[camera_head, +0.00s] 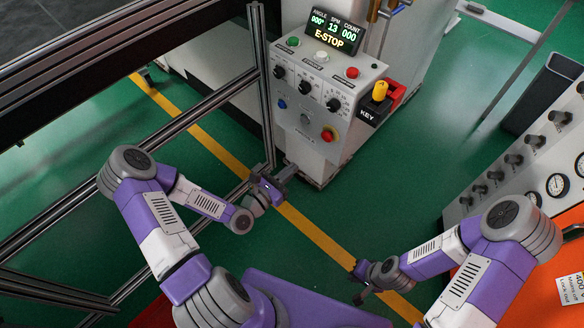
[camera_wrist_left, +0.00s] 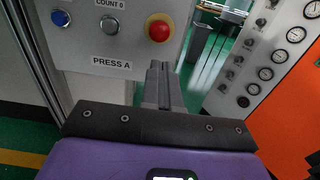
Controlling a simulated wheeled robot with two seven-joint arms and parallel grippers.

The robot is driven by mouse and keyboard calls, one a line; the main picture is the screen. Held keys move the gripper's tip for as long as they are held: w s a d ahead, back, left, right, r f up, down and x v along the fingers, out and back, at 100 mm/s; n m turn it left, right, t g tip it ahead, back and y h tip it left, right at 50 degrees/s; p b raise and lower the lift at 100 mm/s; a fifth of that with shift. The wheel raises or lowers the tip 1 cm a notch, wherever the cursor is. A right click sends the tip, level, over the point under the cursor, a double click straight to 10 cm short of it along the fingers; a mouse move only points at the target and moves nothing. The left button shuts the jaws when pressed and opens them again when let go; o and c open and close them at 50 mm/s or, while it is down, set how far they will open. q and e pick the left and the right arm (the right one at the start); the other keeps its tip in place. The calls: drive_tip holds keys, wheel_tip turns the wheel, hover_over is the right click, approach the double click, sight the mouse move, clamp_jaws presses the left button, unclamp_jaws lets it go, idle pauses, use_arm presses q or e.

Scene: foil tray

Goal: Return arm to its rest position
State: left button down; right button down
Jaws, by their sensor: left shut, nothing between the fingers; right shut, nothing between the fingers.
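My left arm (camera_head: 205,203) comes in from the left, bent at the elbow. Its gripper (camera_head: 287,174) is shut and empty, just in front of the lower part of the press control panel. In the left wrist view the closed fingers (camera_wrist_left: 157,80) point toward the panel, below and beside the red button (camera_wrist_left: 159,29). Whether they touch the panel cannot be told. My right arm (camera_head: 430,260) is bent at the lower right. Its gripper (camera_head: 360,283) is small in view, shut and empty, over the floor near the yellow line.
The control panel (camera_head: 318,100) shows "E-STOP" on its display (camera_head: 338,37). A gauge cabinet (camera_head: 535,165) is at right. Green floor (camera_head: 400,165) lies open between.

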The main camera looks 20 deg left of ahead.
idle(0.3)
use_arm(q)
drive_tip(key=s+d+f+m+g+p, duration=0.1)
drive_tip(key=s+d+f+m+g, duration=0.1)
drive_tip(key=d+f+m+g, duration=0.3)
drive_tip(key=s+d+f+m+g, duration=0.25)
drive_tip(key=f+m, duration=0.25)
drive_tip(key=m, duration=0.3)
drive_tip(key=s+f+m+g+y, duration=0.1)
drive_tip(key=s+f+m+g, duration=0.1)
drive_tip(key=s+m+g, duration=0.1)
drive_tip(key=s+d+f+m+g+p, duration=0.1)
drive_tip(key=s+m+g, duration=0.1)
drive_tip(key=s+m, duration=0.4)
drive_tip(key=s+f+m+g+y+p, duration=0.1)
drive_tip(key=s+f+m+g, duration=0.1)
drive_tip(key=m, duration=0.5)
drive_tip(key=shift+s+d+f+g+y, duration=0.2)
drive_tip(key=shift+s+f+g+y, duration=0.1)
drive_tip(key=shift+s+g, duration=0.7)
drive_tip(key=shift+s+t, duration=0.1)
drive_tip(key=shift+t, duration=0.15)
